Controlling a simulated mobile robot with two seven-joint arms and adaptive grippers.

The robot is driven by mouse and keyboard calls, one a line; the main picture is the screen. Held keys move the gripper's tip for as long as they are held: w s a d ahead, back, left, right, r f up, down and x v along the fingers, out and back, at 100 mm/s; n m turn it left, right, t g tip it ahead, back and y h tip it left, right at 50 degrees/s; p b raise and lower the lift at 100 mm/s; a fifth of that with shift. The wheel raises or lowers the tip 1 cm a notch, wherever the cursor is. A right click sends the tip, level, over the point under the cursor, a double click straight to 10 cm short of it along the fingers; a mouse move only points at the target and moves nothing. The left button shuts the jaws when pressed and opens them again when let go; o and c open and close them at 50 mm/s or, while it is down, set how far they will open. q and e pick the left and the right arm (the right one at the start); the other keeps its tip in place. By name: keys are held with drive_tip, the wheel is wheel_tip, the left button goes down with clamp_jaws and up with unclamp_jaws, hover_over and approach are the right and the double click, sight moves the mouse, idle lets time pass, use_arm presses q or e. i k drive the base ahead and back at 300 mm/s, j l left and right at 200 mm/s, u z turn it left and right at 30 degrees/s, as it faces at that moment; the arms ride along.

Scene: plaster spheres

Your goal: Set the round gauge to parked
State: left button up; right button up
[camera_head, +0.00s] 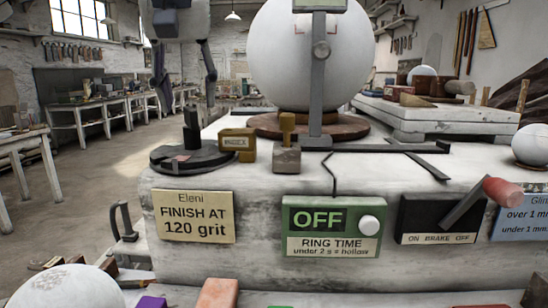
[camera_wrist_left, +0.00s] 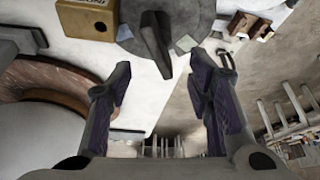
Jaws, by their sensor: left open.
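A dark round plate (camera_head: 218,158) with an upright dark handle (camera_head: 191,130) sits at the left of the plaster block. My left gripper (camera_head: 188,92) is open and empty, pointing down above this plate. In the left wrist view the handle (camera_wrist_left: 153,45) shows beyond the open fingers (camera_wrist_left: 160,65), apart from them. My right gripper is not in view.
The sphere rests on a brown turntable (camera_head: 265,126). A small labelled wooden block (camera_head: 237,145) and a brass-topped block (camera_head: 286,158) stand near the plate. An OFF panel (camera_head: 330,228) and a red-handled lever (camera_head: 475,203) are on the front face. Open floor lies left.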

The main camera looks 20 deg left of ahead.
sight(321, 50)
drive_tip(key=k+l, duration=1.15)
drive_tip(key=k, duration=0.1)
